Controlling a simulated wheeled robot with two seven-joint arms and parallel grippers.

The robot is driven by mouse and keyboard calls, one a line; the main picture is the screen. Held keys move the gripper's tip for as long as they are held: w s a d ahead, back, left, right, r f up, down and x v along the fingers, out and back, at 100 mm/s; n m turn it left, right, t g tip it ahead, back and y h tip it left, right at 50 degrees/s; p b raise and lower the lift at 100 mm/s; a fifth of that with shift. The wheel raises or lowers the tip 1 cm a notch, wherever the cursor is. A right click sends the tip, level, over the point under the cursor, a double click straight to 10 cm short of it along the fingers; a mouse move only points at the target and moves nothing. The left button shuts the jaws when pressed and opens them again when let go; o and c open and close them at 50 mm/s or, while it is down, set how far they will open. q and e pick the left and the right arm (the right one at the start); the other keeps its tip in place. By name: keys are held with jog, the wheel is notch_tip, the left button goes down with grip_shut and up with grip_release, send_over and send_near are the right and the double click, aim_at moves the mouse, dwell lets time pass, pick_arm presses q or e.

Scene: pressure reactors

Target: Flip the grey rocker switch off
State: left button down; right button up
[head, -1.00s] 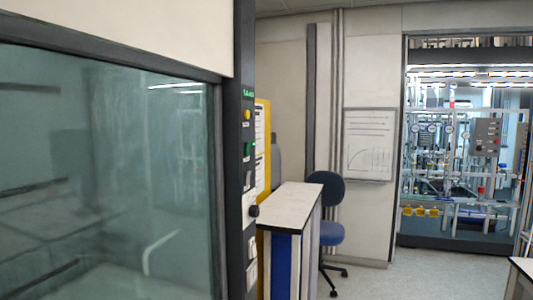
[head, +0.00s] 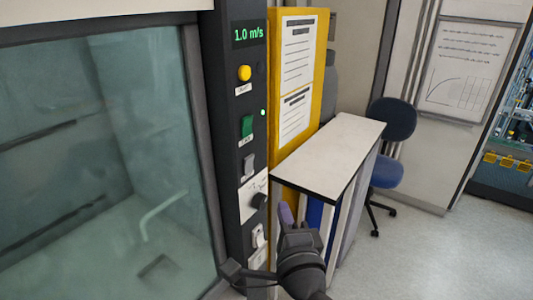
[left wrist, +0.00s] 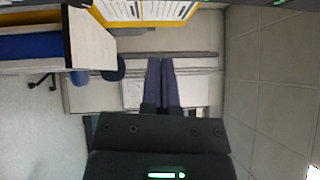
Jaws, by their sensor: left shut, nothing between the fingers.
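The grey rocker switch (head: 248,164) is on the dark control column at the edge of the fume hood, below a green rocker switch (head: 247,126) and above a black knob (head: 260,200). Its on or off position is too small to tell. My left gripper (head: 285,213) is low in the head view, to the right of and below the grey switch, and appears apart from it. In the left wrist view its two fingers (left wrist: 160,78) lie together, shut and empty. The grey switch cannot be made out there. My right gripper is not in view.
The column also carries a green display (head: 248,33), a yellow button (head: 245,73) and a white socket (head: 258,236). The hood's glass (head: 100,160) is on the left. A white-topped bench (head: 335,150), a yellow panel (head: 318,70) and a blue chair (head: 388,172) stand right of the column.

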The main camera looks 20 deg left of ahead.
pick_arm(q)
jog(key=p, duration=0.2)
send_near(254, 158)
jog(key=w+d, duration=0.1)
jog(key=w, duration=0.3)
jog(key=a, duration=0.1)
jog(key=w+a+p, duration=0.1)
jog(key=a, duration=0.1)
jog(key=shift+w+a+r, duration=0.25)
jog(key=shift+w, duration=0.15)
jog(key=shift+a+f, duration=0.1)
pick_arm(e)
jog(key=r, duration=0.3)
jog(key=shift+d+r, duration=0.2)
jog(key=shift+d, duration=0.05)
